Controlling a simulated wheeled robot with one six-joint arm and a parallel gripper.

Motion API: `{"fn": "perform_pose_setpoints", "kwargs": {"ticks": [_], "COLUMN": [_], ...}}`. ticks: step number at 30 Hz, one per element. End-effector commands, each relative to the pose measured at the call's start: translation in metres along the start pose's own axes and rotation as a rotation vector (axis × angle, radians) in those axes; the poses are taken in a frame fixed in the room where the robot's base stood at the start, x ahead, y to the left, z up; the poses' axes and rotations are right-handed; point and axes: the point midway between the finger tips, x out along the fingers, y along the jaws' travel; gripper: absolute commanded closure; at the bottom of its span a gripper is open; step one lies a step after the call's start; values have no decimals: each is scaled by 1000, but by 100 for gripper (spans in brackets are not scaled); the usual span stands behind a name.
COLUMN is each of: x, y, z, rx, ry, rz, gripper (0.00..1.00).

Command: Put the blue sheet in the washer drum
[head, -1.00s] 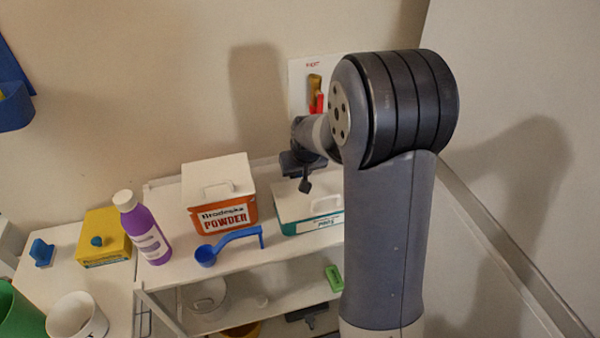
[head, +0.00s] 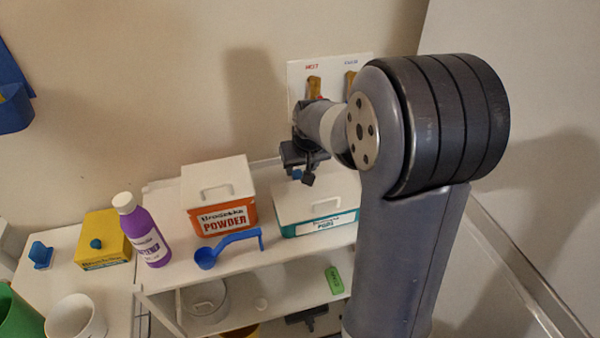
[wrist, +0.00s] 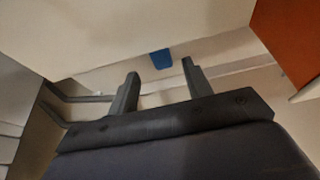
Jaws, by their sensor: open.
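I cannot make out a blue sheet or a washer drum in either view. My gripper (head: 303,176) is at the end of my arm, above the back of the white-lidded teal box. In the wrist view its two fingers (wrist: 160,68) stand apart with nothing between them. A small blue patch (wrist: 161,58) shows just beyond the fingertips; I cannot tell what it is.
The shelf top holds an orange powder box (head: 219,205), the teal box (head: 318,228), a blue scoop (head: 228,247) and a purple bottle (head: 146,236). A yellow box (head: 103,250) stands left. A wall panel (head: 330,68) is behind my arm.

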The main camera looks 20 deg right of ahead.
Motion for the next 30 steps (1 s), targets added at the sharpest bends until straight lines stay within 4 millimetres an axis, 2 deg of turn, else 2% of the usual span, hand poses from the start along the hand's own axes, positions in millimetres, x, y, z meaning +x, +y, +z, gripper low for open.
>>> {"fn": "perform_pose_setpoints", "kwargs": {"ticks": [1, 6, 10, 13, 23, 30], "x": [-12, -41, -56, -61, -43, -9], "y": [0, 0, 0, 0, 0, 0], "z": [-1, -1, 0, 0, 5, 3], "rx": [0, 0, 0, 0, 3, 2], "ry": [5, 4, 2, 1, -2, -3], "rz": [1, 1, 0, 0, -3, -3], "gripper": [53, 53, 53, 47, 47, 47]}}
